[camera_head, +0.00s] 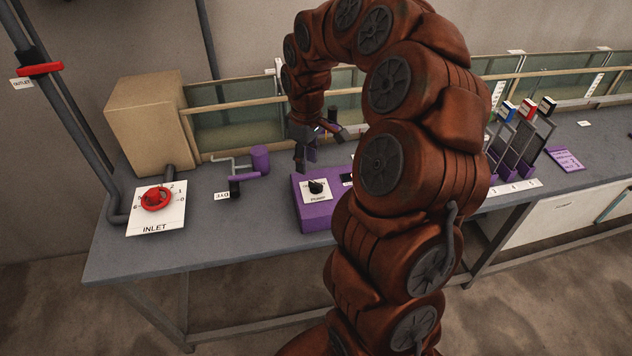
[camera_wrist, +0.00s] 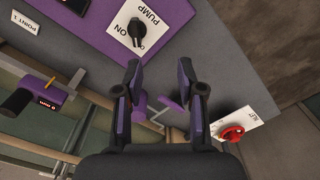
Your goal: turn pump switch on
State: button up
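The pump switch is a black knob (camera_head: 316,187) on a white label marked PUMP, set on a purple box (camera_head: 318,213) on the grey bench. In the wrist view the knob (camera_wrist: 136,29) sits above my gripper, beside the words ON and PUMP. My gripper (camera_head: 318,160) is above and behind the box in the head view, apart from the knob. In the wrist view its two fingers (camera_wrist: 163,80) are spread with a gap and nothing between them. Part of the box is hidden behind my arm in the head view.
A glass-sided flume (camera_head: 235,125) runs behind. Purple holders (camera_head: 515,150) stand right. A red OUTLET handle (camera_head: 40,69) is upper left.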

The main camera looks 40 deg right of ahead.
aim_at(316, 183)
jog(key=d, duration=0.1)
jog(key=w+d+f, duration=0.1)
jog(key=d, duration=0.1)
jog(key=shift+w+d+f, duration=0.15)
jog(key=shift+d+f, duration=0.2)
jog(key=shift+f, duration=0.05)
notch_tip(316, 183, down, 9)
jog(key=shift+r+b, duration=0.1)
jog(key=shift+b, duration=0.45)
jog(key=shift+f+b, duration=0.45)
jog(key=shift+b, duration=0.05)
grip_shut()
